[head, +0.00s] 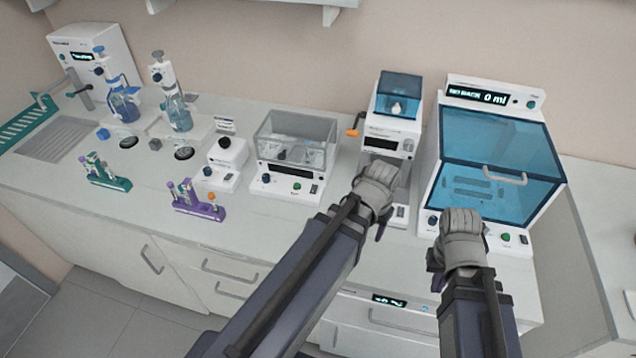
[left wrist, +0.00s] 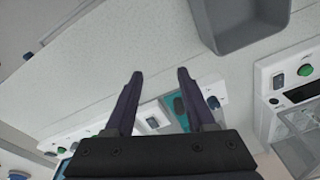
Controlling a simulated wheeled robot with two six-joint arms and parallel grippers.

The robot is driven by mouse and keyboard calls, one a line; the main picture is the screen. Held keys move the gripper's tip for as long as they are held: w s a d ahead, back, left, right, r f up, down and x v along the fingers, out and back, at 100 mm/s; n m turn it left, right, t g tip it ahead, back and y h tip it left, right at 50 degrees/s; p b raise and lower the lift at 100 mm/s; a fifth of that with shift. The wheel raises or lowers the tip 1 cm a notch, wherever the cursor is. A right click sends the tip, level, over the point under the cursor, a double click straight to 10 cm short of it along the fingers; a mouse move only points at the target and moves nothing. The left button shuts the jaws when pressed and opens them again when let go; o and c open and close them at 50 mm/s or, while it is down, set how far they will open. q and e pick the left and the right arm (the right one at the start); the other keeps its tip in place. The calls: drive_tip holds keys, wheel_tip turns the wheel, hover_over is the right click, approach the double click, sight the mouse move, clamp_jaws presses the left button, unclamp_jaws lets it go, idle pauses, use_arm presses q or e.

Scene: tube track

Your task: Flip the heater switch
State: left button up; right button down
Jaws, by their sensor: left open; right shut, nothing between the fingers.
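No readable label says which device is the heater. A tall white device (head: 393,140) with a blue clear top stands behind my left gripper (head: 381,228). A dark switch (head: 401,212) shows at its foot, just right of that gripper. In the left wrist view my left gripper (left wrist: 158,78) is open and empty, its two dark fingers apart.
The large blue-lidded cabinet (head: 500,150) reads "0 ml" and has a green button and switch in front. A clear-lidded box (head: 293,140) stands left. Purple (head: 200,210) and teal (head: 108,178) tube racks stand further left. Bare counter (head: 262,228) lies in front of the box.

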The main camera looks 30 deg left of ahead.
use_arm(q)
drive_tip(key=w+a+r+n+t, duration=0.1)
drive_tip(key=w+a, duration=0.1)
drive_tip(key=a, duration=0.2)
drive_tip(key=w+a+n, duration=0.1)
drive_tip(key=w+a, duration=0.2)
drive_tip(key=a, duration=0.2)
drive_tip(key=n+t+p, duration=0.2)
approach(314, 187)
drive_tip(key=shift+y, duration=0.3)
drive_tip(key=b+x, duration=0.7)
drive_tip(key=shift+d+f+b, duration=0.25)
drive_tip(key=shift+d+b, duration=0.1)
drive_tip(key=shift+b, duration=0.05)
clamp_jaws()
drive_tip(key=shift+w+r, duration=0.1)
